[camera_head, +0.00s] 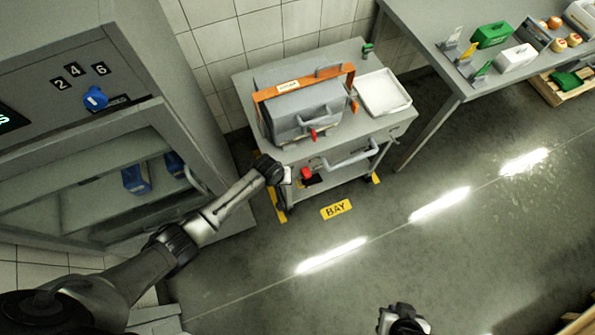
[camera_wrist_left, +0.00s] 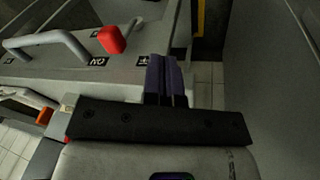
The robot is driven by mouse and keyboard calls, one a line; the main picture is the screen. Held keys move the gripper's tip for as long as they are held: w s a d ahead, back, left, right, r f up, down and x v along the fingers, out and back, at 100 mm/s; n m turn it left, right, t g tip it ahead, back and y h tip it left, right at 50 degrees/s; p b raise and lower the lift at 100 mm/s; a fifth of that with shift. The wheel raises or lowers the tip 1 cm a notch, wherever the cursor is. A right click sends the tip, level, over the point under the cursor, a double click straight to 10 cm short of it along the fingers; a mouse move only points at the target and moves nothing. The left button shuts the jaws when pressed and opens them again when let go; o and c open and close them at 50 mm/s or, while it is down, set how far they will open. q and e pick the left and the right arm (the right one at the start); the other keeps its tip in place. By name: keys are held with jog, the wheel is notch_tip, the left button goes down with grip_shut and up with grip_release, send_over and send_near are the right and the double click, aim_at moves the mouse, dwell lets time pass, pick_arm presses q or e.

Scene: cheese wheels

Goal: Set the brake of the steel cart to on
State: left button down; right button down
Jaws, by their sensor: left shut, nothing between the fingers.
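The steel cart (camera_head: 402,128) stands against the tiled wall. Its red brake knob (camera_head: 307,173) is at the cart's near left corner. In the left wrist view the red knob (camera_wrist_left: 111,39) sits near a black ON label (camera_wrist_left: 97,61). A second small label (camera_wrist_left: 143,61) is beside my fingers; I cannot read it. My left gripper (camera_wrist_left: 166,80) is shut and empty, close to the cart edge, apart from the knob and to its right in that view. In the head view my left gripper (camera_head: 287,175) is just left of the knob. My right gripper (camera_head: 401,318) is at the bottom edge; its fingers are unclear.
A grey machine (camera_head: 298,108) with an orange band and a white tray (camera_head: 383,92) sit on the cart. The cart's push handle (camera_head: 350,160) is right of the knob. A glass-fronted cabinet (camera_head: 90,170) is at left, a workbench (camera_head: 430,55) at right. Floor in front is clear.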

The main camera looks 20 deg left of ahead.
aim_at(305, 175)
pick_arm(q)
jog(key=w+d+f+n+h+b, duration=0.1)
jog(key=w+d+f+n+b, duration=0.3)
jog(key=b, duration=1.2)
jog(key=shift+w+f+n+h+b, duration=0.3)
jog(key=shift+w+f+h, duration=0.1)
jog(key=shift+w+f, duration=0.7)
jog(key=shift+s, duration=0.1)
